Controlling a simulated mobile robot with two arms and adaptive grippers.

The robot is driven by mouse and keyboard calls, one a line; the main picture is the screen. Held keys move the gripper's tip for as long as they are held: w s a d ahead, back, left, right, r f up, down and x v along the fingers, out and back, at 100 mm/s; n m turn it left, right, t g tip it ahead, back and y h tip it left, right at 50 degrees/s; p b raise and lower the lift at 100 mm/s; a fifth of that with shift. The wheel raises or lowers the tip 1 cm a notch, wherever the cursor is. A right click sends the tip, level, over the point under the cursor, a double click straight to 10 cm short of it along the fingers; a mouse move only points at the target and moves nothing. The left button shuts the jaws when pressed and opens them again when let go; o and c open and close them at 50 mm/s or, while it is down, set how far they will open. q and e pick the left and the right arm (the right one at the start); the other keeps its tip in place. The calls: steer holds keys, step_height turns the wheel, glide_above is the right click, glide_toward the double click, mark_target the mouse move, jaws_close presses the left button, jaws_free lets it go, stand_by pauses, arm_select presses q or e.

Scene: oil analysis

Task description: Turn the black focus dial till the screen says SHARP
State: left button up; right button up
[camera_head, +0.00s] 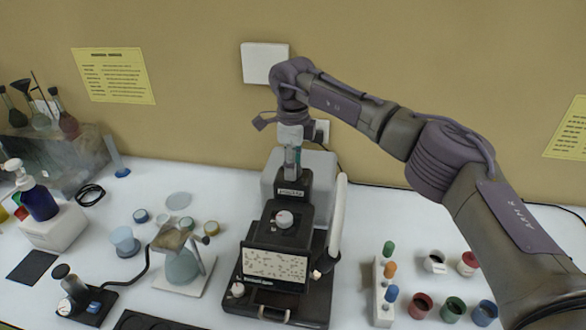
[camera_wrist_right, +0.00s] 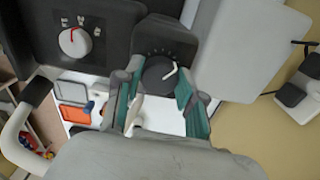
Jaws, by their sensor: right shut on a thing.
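The black focus dial (camera_wrist_right: 160,73) has a white pointer line and sits on a dark housing with tick marks. My right gripper (camera_wrist_right: 160,90) has its green-padded fingers on either side of the dial and is shut on it. In the head view my right gripper (camera_head: 292,163) reaches down at the top of the dark instrument (camera_head: 262,235); the dial itself is hidden there. The screen (camera_head: 274,266) on the instrument's front shows a pale field with dark specks. Any word on it is too small to read. My left gripper is not in view.
A white knob with a red pointer (camera_wrist_right: 74,42) is near the dial. A white curved tube (camera_head: 338,215) runs along the instrument's right side. A flask (camera_head: 182,266) on a stand is to the left; several colored jars and a vial rack (camera_head: 382,300) are to the right.

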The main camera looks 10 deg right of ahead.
steer(key=shift+r+m+b, duration=0.1)
steer(key=shift+m+b, duration=0.4)
steer(key=shift+m, duration=1)
steer(key=shift+w, duration=0.1)
steer(key=o, duration=1.1)
steer(key=shift+o, duration=0.2)
step_height(320, 180, up, 12)
